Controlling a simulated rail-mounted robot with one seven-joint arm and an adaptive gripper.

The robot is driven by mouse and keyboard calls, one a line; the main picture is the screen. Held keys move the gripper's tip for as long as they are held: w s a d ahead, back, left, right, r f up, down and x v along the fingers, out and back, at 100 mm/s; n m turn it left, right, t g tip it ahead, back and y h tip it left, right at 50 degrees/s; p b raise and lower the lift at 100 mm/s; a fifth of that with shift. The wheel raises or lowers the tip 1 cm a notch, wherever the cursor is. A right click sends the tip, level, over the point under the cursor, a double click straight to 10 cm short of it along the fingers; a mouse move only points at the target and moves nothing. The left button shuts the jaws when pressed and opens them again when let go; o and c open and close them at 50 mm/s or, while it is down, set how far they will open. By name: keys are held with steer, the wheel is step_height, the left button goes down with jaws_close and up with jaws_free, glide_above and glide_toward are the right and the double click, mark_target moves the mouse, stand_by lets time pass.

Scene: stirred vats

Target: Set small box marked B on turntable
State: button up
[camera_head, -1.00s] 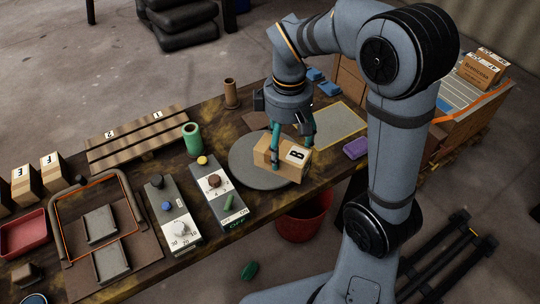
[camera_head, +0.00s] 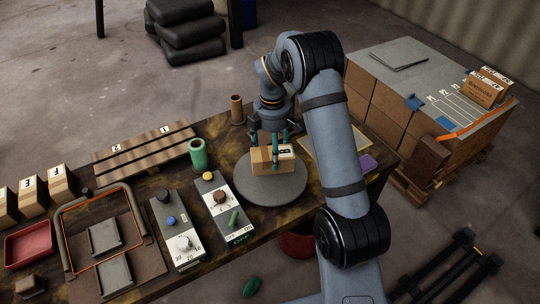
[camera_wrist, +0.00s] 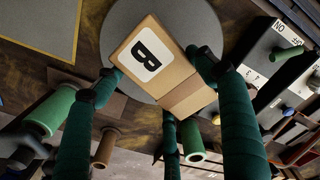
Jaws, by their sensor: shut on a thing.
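The small box marked B (camera_head: 262,160) is brown cardboard with a white label bearing a black B. My gripper (camera_head: 274,150) is shut on it with green fingers on its sides. The box is over the middle of the grey round turntable (camera_head: 270,191) in the head view; I cannot tell whether it touches the surface. In the wrist view the box (camera_wrist: 160,62) sits between the green fingers (camera_wrist: 165,75), with the grey disc (camera_wrist: 200,22) behind it.
Two control boxes with knobs (camera_head: 222,205) (camera_head: 175,228) stand left of the turntable. A green cylinder (camera_head: 198,154) and a brown cylinder (camera_head: 237,110) stand behind. A purple block (camera_head: 368,163) lies to the right. A red bin (camera_head: 297,245) is below the table edge.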

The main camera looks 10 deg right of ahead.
mark_target(270, 157)
steer(key=shift+w+a+f, duration=0.15)
steer(key=shift+w+f, duration=0.25)
steer(key=shift+w, duration=0.35)
steer(key=shift+f+p, duration=0.3)
steer(key=shift+f, duration=1.7)
steer(key=shift+f, duration=0.1)
steer(key=shift+f, duration=0.15)
steer(key=o, duration=1.5)
steer(key=shift+o, duration=0.6)
step_height(270, 157, up, 12)
steer(key=shift+r, duration=0.25)
